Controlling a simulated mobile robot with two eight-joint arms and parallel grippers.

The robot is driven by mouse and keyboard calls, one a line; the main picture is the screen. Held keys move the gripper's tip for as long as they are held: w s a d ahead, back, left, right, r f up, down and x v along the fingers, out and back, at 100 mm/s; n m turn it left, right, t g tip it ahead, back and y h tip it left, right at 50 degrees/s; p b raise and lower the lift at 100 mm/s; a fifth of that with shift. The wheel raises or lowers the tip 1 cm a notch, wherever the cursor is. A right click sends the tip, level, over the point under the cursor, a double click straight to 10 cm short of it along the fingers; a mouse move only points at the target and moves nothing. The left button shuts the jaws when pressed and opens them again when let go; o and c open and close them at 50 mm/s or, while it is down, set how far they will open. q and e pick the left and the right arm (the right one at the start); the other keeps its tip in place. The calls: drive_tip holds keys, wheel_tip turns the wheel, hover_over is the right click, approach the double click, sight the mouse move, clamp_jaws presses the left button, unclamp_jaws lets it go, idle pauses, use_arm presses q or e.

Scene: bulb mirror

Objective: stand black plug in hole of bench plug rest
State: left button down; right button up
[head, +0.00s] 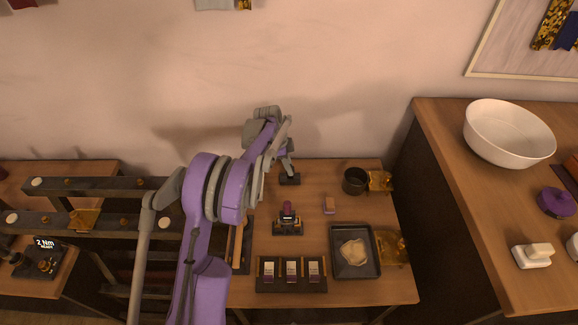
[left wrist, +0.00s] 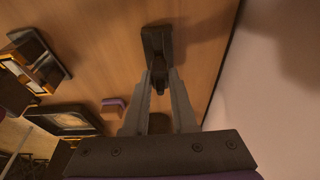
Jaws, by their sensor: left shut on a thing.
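The bench plug rest is a small dark block (head: 290,180) on the table near the wall. It also shows in the left wrist view (left wrist: 153,42), just beyond my fingertips. My left gripper (head: 288,169) is over the rest, its fingers pointing down. In the left wrist view my left gripper (left wrist: 160,82) is shut on a small dark thing, which looks like the black plug (left wrist: 159,78). The plug's lower end meets or overlaps the rest in the picture. I cannot tell whether it is in the hole, which is hidden. My right gripper is not in view.
A black cup (head: 354,181), a tan and purple block (head: 329,205), a dark stand (head: 288,228) with a purple-topped item, a grey tray (head: 374,267) with a cloth and a black rack (head: 291,286) share the table. The wall is close behind the rest.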

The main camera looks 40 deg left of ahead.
use_arm(q)
drive_tip(key=shift+f+b, duration=0.4)
drive_tip(key=shift+f, duration=0.6)
drive_tip(key=c, duration=0.6)
unclamp_jaws()
drive_tip(key=shift+c, duration=0.2)
drive_tip(key=p+v, duration=0.2)
drive_tip(key=v, duration=0.9)
drive_tip(key=shift+d, duration=0.1)
